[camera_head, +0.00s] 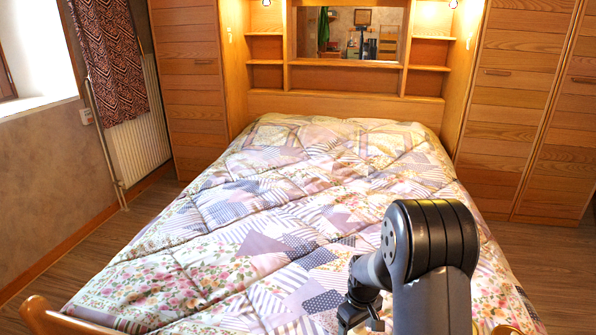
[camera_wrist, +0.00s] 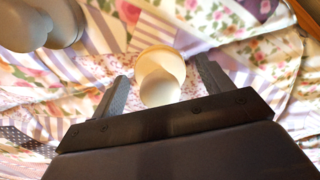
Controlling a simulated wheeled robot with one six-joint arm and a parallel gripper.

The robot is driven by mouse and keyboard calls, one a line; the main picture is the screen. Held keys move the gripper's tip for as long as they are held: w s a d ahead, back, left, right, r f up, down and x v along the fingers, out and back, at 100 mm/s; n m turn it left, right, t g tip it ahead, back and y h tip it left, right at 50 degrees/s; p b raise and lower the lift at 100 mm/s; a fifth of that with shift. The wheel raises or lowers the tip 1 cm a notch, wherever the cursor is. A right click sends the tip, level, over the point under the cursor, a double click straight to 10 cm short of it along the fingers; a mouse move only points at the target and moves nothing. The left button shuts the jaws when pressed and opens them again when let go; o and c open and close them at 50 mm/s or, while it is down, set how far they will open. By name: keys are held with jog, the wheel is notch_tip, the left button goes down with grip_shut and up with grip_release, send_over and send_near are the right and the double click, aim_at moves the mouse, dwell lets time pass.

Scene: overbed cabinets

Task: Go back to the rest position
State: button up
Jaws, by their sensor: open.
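My gripper (camera_wrist: 162,69) is open in the wrist view, with its two dark fingers spread apart. A pale cream rounded piece (camera_wrist: 160,88) with a wider round part behind it shows between the fingers in that view. I cannot tell what it is or how far it is from the fingers, and no grip on it shows. In the head view my dark arm rises at the lower right over the bed and hides part of the quilt.
The bed with its patchwork quilt (camera_head: 250,215) fills the middle. A wooden footboard end (camera_head: 42,312) shows at lower left. Wooden cabinets (camera_head: 520,100) and shelves (camera_head: 427,52) stand behind. A radiator (camera_head: 140,120) is at left. Floor is free on both sides.

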notch_tip(320, 180, up, 11)
jog(key=p, duration=0.3)
jog(key=shift+s+d, duration=0.1)
jog(key=shift+s, duration=0.05)
notch_tip(320, 180, down, 12)
jog(key=b, duration=0.3)
jog(key=shift+r, duration=0.25)
jog(key=shift+r+p, duration=0.3)
jog(key=shift+r, duration=1.1)
notch_tip(320, 180, up, 8)
jog(key=p, duration=0.2)
jog(key=shift+r+p, duration=0.1)
jog(key=shift+p, duration=0.25)
jog(key=s+d+r+n+g+h+p, duration=0.4)
jog(key=s+d+r+n+h+p, duration=0.15)
jog(key=d+r+n+p, duration=0.6)
jog(key=w+r+n+t+h+p, duration=0.4)
jog(key=r+n+t+h, duration=0.3)
jog(key=n, duration=0.7)
jog(key=shift+w+d+r+t, duration=0.2)
jog(key=shift+w+r+t, duration=0.5)
jog(key=shift+r+t, duration=0.9)
